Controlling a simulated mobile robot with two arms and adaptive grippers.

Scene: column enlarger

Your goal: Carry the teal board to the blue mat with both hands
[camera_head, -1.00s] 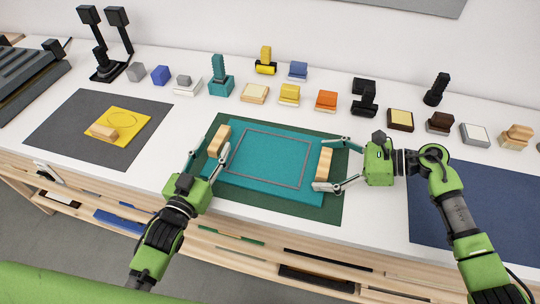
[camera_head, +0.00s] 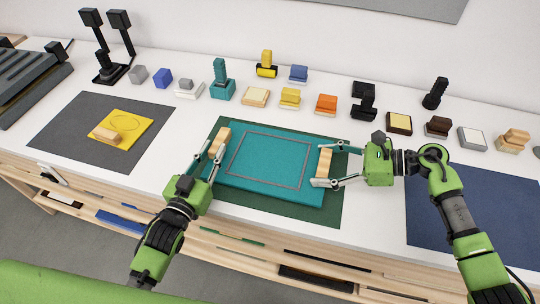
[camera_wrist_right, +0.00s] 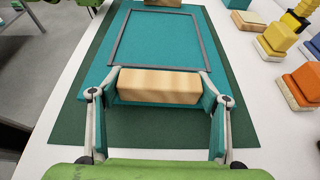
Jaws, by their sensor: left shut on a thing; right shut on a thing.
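The teal board (camera_head: 268,158) lies flat over the dark green mat (camera_head: 212,207). I cannot tell any gap between them. It has a grey rectangular outline and a wooden handle at each end. My left gripper (camera_head: 214,152) is shut on the left handle (camera_head: 220,139). My right gripper (camera_head: 316,166) is shut on the right handle (camera_head: 324,161). In the right wrist view, its fingers stand at both ends of the right handle (camera_wrist_right: 160,86). The blue mat (camera_head: 475,225) is bare at the right, partly hidden behind my right arm.
Several small blocks and stamps, such as an orange one (camera_head: 326,104), stand in a row behind the board. A grey mat (camera_head: 60,130) with a yellow sheet (camera_head: 130,130) lies at the left. White table shows between the green and blue mats.

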